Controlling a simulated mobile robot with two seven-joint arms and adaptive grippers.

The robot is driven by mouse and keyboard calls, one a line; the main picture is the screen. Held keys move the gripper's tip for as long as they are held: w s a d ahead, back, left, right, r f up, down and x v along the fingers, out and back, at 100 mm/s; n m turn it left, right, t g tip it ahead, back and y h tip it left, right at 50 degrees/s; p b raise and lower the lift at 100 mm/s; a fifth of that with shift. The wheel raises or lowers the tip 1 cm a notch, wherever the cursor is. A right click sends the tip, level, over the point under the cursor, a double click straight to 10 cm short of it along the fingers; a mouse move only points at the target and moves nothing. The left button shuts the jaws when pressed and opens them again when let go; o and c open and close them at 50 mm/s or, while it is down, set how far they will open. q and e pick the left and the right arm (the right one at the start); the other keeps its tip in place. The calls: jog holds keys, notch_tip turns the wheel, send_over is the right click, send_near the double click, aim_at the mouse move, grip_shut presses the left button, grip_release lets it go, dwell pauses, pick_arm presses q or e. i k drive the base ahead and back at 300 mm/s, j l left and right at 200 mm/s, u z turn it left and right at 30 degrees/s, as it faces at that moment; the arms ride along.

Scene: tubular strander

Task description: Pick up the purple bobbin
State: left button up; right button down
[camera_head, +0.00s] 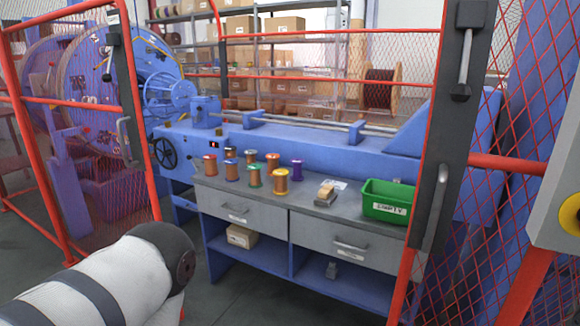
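The purple bobbin (297,171) stands upright on the grey top of the workbench (345,207), at the right end of a group of several bobbins. An orange-yellow bobbin (281,183) stands just in front and to the left of it. A copper-and-red bobbin (272,161) stands to its left. No gripper is near the purple bobbin. A white and dark grey link of my arm shows at the lower left, well short of the bench, but neither gripper is in view.
A green bin (387,201) labelled EMPTY sits at the bench's right end. A wooden-topped brush-like object (326,193) lies between it and the bobbins. Red mesh gates (490,200) flank the opening on both sides. The blue strander (300,142) runs behind the bench.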

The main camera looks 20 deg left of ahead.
aim_at(296, 176)
jog(key=i+j+z, duration=0.1)
jog(key=i+j, duration=0.55)
jog(key=j, duration=0.2)
jog(key=i+j+z, duration=0.15)
jog(key=i+j, duration=0.15)
jog(key=j, duration=0.1)
